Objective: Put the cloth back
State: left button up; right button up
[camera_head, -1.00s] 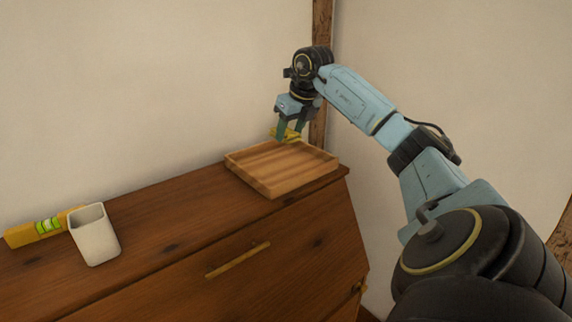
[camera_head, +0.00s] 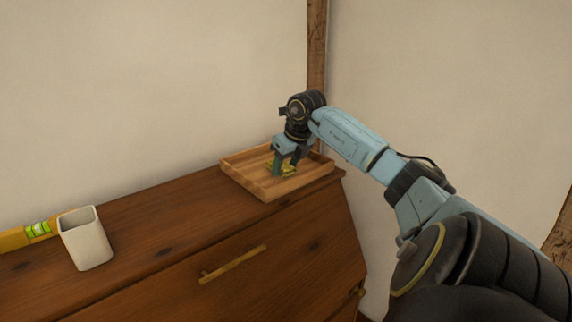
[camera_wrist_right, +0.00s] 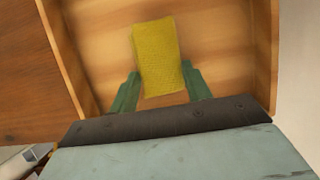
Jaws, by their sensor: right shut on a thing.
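A yellow cloth (camera_wrist_right: 158,55) is between the two green fingers of my right gripper (camera_wrist_right: 161,92) in the right wrist view. In the head view the right gripper (camera_head: 284,170) is lowered into the wooden tray (camera_head: 244,175) on the dresser. The gripper is shut on the cloth, and a bit of the cloth (camera_head: 290,168) shows beside the fingers. The cloth is at or just above the tray floor; I cannot tell if it touches. The tray floor (camera_wrist_right: 215,40) surrounds the cloth in the wrist view. My left gripper is not in view.
The tray stands at the right end of the brown dresser (camera_head: 150,225), near the wall corner. A white cup (camera_head: 86,243) and a yellow spirit level (camera_head: 30,233) are at the left end. The dresser top between cup and tray is clear.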

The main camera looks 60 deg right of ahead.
jog(key=shift+f, duration=0.15)
jog(key=o, duration=0.9)
jog(key=shift+o, duration=0.2)
jog(key=shift+r, duration=0.3)
jog(key=b+v, duration=0.1)
jog(key=v, duration=1.1)
jog(key=shift+f, duration=0.15)
